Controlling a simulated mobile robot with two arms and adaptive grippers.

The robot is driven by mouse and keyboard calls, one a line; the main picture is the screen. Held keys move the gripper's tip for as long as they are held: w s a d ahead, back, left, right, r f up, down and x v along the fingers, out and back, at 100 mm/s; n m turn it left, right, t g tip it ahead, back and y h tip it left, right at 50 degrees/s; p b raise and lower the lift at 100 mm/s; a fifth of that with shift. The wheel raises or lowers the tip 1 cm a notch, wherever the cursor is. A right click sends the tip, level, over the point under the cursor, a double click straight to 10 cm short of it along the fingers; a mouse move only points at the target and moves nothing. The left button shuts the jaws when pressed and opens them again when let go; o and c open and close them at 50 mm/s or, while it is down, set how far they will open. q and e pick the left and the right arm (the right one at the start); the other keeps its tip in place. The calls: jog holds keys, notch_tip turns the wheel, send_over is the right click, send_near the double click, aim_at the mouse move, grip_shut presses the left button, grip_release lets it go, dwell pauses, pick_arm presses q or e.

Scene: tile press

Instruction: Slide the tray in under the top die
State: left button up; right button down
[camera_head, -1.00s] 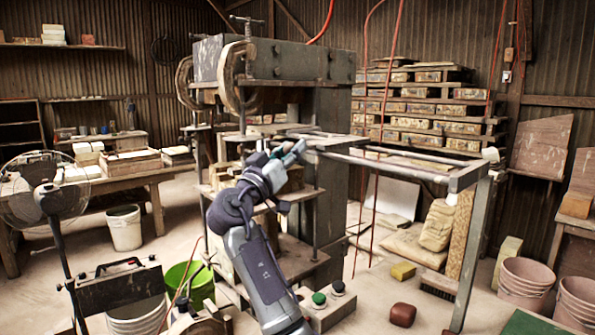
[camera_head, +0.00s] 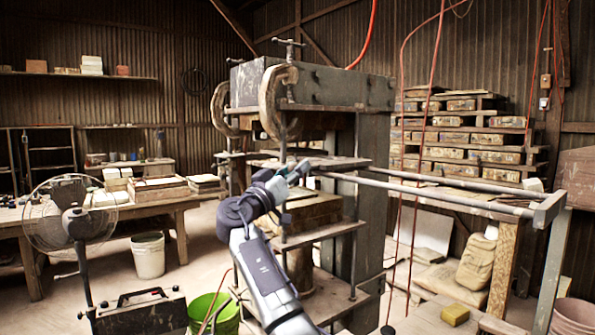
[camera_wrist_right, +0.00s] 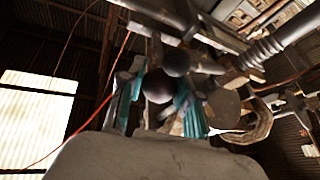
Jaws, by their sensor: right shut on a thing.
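The press (camera_head: 330,85) stands in the middle of the head view, with the dark top die (camera_head: 322,122) under its heavy upper beam. The tray (camera_head: 330,162) shows as a flat brown plate at the left end of two rails, below the top die; its exact alignment is hard to tell. My right gripper (camera_head: 296,173) is at the tray's near left edge. In the wrist view its teal fingers (camera_wrist_right: 160,98) are shut around a dark round knob (camera_wrist_right: 158,86). The gripper hides the part of the tray behind it. My left gripper is not in view.
Two rails (camera_head: 430,190) run right from the press to an end bar on a leg (camera_head: 555,255). A lower block (camera_head: 312,208) sits beneath the tray. A fan (camera_head: 68,215) and a green bucket (camera_head: 212,312) stand left. Red hoses hang near the rails.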

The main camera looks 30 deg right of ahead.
jog(key=shift+r, duration=0.2)
jog(key=c, duration=1.1)
grip_release()
jog(key=shift+w, duration=0.1)
jog(key=o, duration=0.3)
jog(key=shift+w+a+f, duration=0.1)
jog(key=shift+w+f, duration=0.1)
jog(key=shift+w, duration=0.05)
jog(key=shift+s, duration=0.1)
jog(key=v, duration=1.2)
